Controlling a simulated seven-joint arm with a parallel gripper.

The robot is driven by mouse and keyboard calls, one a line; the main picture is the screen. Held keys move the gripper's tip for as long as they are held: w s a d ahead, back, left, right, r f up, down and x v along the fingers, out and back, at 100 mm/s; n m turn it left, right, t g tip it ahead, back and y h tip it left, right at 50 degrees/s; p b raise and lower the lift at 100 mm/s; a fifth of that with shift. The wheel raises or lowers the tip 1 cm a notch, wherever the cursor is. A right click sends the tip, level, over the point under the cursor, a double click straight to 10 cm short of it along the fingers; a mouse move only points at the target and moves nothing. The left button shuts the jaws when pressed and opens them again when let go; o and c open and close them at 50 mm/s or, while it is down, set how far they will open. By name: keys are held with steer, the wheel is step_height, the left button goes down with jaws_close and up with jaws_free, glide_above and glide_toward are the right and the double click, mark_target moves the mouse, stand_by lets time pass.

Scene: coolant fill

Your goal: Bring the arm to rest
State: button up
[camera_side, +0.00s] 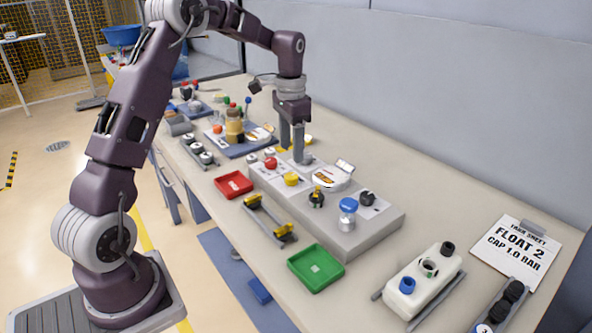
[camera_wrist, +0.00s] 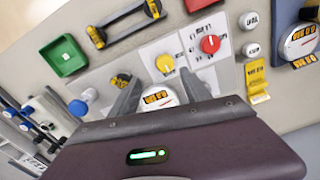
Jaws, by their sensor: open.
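My gripper (camera_side: 291,140) is open, pointing down over the grey control panel (camera_side: 358,240) on the bench. In the wrist view my gripper (camera_wrist: 160,95) has its two fingers on either side of a round white gauge (camera_wrist: 157,101). The same gauge (camera_side: 331,179) shows in the side view just right of the fingers. Nothing is visibly held. I cannot tell whether the fingers touch the panel. The arm is bent over the bench from its base at the left.
A white container (camera_side: 424,284) stands at the right. A task sheet (camera_side: 516,250) reads "FLOAT 2, CAP 1.0 BAR". A blue-capped valve (camera_side: 348,212) rises from the panel.

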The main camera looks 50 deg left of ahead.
steer(key=s+d+r+t, duration=0.3)
steer(key=s+d+r, duration=0.9)
steer(key=s+d+n+t, duration=0.1)
steer(key=s+d, duration=0.2)
steer(key=s, duration=0.5)
steer(key=s+d+f+n+t, duration=0.1)
steer(key=s+d, duration=0.3)
steer(key=s, duration=0.5)
steer(key=shift+s+f, duration=0.15)
steer(key=shift+f, duration=0.1)
